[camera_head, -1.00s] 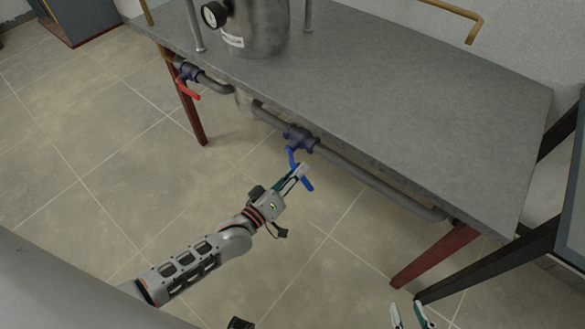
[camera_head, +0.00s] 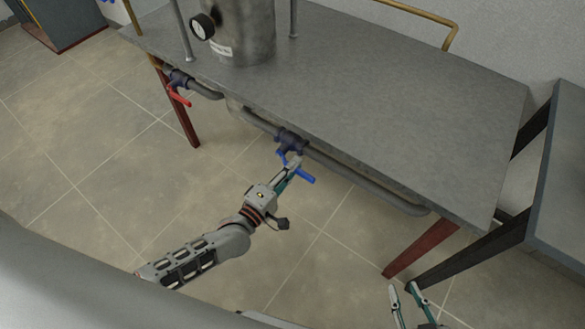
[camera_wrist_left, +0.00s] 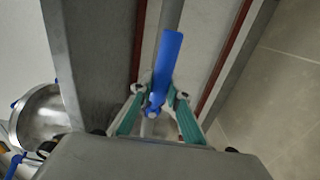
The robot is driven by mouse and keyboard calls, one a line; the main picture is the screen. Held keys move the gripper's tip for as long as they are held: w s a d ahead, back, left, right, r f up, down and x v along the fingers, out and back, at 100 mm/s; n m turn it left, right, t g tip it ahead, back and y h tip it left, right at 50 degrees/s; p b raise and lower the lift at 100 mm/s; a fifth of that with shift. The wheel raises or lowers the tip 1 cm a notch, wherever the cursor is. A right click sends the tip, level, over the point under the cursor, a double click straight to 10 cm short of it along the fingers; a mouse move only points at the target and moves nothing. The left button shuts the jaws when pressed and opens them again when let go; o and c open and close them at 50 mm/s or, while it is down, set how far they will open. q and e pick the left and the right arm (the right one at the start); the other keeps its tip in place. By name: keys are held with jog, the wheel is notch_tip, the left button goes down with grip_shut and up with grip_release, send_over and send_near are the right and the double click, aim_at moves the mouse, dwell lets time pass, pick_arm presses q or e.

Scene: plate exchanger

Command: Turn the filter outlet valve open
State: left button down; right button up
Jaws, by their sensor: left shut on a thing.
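The valve with the blue handle (camera_head: 304,176) sits on the grey pipe under the table's front edge; its dark body (camera_head: 290,141) is behind the handle. The handle slants down to the right, at an angle to the pipe. My left gripper (camera_head: 293,165) is shut on the blue handle. In the left wrist view the handle (camera_wrist_left: 167,65) passes between the two teal fingers (camera_wrist_left: 158,100), which touch it near its lower end. My right gripper (camera_head: 405,291) is at the lower right edge, empty, its fingers apart.
A second valve with a red handle (camera_head: 180,97) is on the pipe at the left. The table (camera_head: 400,100) carries a metal tank (camera_head: 243,35) with a gauge (camera_head: 202,27). A red table leg (camera_head: 420,249) and a dark-framed table (camera_head: 560,190) stand at the right. The floor in front is clear.

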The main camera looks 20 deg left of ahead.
pick_arm(q)
jog(key=shift+s+d, duration=0.1)
pick_arm(e)
jog(key=shift+w+r, duration=0.1)
jog(key=shift+w, duration=0.05)
pick_arm(q)
jog(key=c, duration=1.9)
grip_release()
jog(key=shift+r, duration=0.1)
pick_arm(e)
jog(key=shift+w+d+r, duration=0.1)
jog(key=shift+w+r, duration=0.1)
jog(key=shift+w, duration=0.05)
